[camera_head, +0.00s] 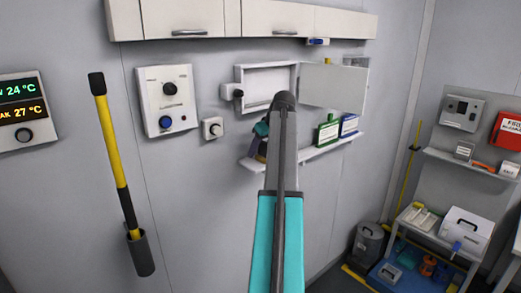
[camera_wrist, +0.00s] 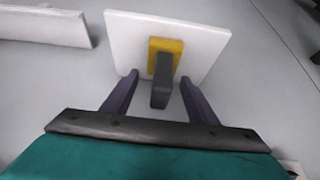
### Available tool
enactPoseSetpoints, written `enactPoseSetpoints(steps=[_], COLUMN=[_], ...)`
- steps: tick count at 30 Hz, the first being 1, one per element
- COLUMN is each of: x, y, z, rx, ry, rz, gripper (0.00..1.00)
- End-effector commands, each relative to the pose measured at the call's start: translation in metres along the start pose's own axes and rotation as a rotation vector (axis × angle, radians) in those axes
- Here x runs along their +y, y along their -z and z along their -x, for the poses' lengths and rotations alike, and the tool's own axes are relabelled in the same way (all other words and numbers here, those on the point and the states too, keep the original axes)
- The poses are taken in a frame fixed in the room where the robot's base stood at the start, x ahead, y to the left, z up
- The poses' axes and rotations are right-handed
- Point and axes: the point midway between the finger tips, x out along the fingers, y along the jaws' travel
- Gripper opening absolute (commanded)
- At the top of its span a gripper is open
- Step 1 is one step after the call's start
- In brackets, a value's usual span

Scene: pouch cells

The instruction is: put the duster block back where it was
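A yellow block with an upright dark grey grip, which looks like the duster block (camera_wrist: 180,48), is on a small square white plate (camera_wrist: 210,42) in the wrist view. My gripper (camera_wrist: 158,78) is open, with its two dark purple fingers on either side of the grey grip and gaps visible between. Whether the block rests on the plate or hangs just above it is hard to tell. In the head view my gripper (camera_head: 260,147) points down at the left end of the white wall shelf (camera_head: 251,164), partly behind my own arm, and the block is mostly hidden there.
A wall cabinet (camera_head: 266,85) stands open above the shelf, its door (camera_head: 333,88) swung right. A green container (camera_head: 327,132) and a blue one (camera_head: 349,125) stand on the shelf's right part. A small dial box (camera_head: 212,129) is on the wall left of my gripper.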

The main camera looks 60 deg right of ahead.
Motion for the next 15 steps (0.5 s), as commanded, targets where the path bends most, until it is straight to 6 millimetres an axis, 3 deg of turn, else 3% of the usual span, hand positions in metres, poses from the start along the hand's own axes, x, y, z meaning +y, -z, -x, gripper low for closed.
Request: enactPoseSetpoints(steps=[8,15], x=[0.000,0.001], y=[0.001,0.000], z=[0.003,0.016], rx=[0.001,0.001], ry=[-0.001,-0.001], rz=[0.000,0.000], gripper=[0.53,0.53])
